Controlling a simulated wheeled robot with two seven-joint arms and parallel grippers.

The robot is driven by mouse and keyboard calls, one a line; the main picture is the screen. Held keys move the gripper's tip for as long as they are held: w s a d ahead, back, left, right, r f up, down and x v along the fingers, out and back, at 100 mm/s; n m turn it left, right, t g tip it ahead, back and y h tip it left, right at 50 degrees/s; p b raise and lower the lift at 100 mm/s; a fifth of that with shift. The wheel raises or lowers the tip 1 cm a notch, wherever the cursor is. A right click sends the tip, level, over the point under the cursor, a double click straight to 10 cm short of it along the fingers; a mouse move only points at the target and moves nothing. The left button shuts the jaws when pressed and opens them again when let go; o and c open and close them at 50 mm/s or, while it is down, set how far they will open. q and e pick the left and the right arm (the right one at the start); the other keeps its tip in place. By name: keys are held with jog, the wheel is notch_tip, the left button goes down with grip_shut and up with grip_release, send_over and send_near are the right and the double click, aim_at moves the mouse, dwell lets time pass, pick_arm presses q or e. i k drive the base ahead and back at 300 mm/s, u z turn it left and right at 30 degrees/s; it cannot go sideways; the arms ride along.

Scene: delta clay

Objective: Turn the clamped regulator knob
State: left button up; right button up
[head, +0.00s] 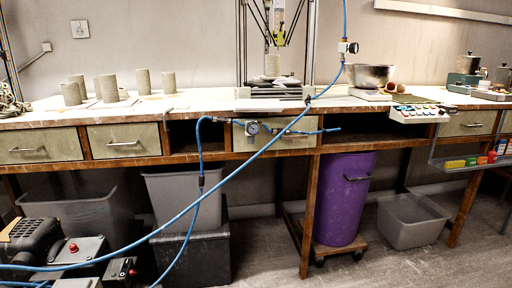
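A regulator with a round, pale-faced gauge (252,128) sits at the front of the workbench, before a drawer under the bench top. Blue air line joins it on both sides. Its knob is too small to tell apart clearly. A second small gauge with a dark fitting (348,47) is on the upright blue hose at the upper right of the printer frame. Neither of my grippers is in view.
The long workbench (200,106) carries clay cylinders (107,88), a metal bowl (370,75) and a control box (418,114). A blue hose (270,143) crosses diagonally in front of the bench. A compressor (30,242), grey bins (183,197) and a purple barrel (340,200) stand below.

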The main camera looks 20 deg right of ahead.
aim_at(251, 140)
jog(key=k, duration=0.5)
jog(key=z, duration=1.45)
jog(key=i, duration=1.15)
jog(key=u, duration=1.5)
